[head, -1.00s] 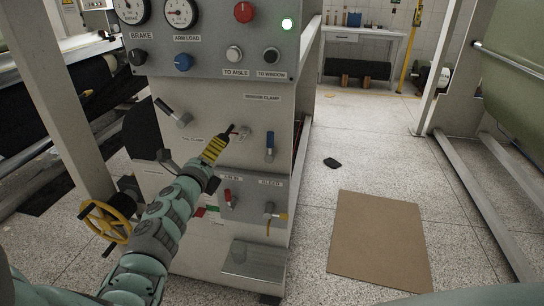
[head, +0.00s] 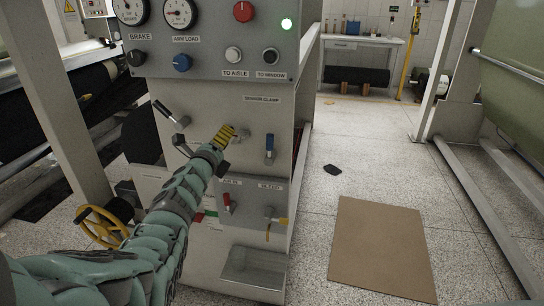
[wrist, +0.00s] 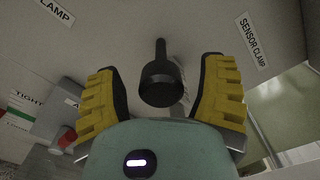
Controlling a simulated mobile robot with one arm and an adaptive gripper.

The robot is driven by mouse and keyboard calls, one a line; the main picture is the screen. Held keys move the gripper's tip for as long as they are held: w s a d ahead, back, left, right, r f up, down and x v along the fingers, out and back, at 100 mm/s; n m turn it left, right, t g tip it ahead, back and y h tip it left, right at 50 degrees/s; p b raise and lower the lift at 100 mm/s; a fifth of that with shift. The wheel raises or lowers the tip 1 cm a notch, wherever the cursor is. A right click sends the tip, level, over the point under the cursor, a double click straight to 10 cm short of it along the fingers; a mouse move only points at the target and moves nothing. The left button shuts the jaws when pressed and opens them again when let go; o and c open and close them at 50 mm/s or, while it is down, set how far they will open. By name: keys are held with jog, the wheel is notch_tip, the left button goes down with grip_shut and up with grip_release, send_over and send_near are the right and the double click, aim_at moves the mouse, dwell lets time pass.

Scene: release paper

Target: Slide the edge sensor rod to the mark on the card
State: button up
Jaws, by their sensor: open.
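My gripper (head: 228,131) is in front of the grey machine panel, below and left of the SENSOR CLAMP label (head: 262,99). In the wrist view my gripper (wrist: 160,70) is open, its yellow-padded fingers apart. A dark round-ended knob on a stem (wrist: 160,82) shows between them; I cannot tell whether they touch it. In the head view my gripper mostly hides that spot. A blue-handled lever (head: 269,148) hangs below the SENSOR CLAMP label, right of my gripper. I cannot clearly pick out the edge sensor rod or a marked card.
A black lever (head: 172,115) projects at the upper left of my gripper. A red-handled valve (head: 227,203) and a yellow-handled one (head: 274,220) sit below. A yellow handwheel (head: 102,226) is at left. A brown board (head: 382,248) lies on the floor at right, with open floor beyond.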

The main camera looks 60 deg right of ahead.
grip_shut()
jog(key=shift+w+d+f+b, duration=0.1)
jog(key=shift+d+f+b, duration=0.1)
jog(key=shift+b, duration=0.2)
jog(key=shift+w+d+r, duration=0.1)
jog(key=shift+d+r, duration=0.15)
jog(key=shift+d, duration=0.05)
grip_release()
dwell(0.4)
jog(key=shift+a+f, duration=0.1)
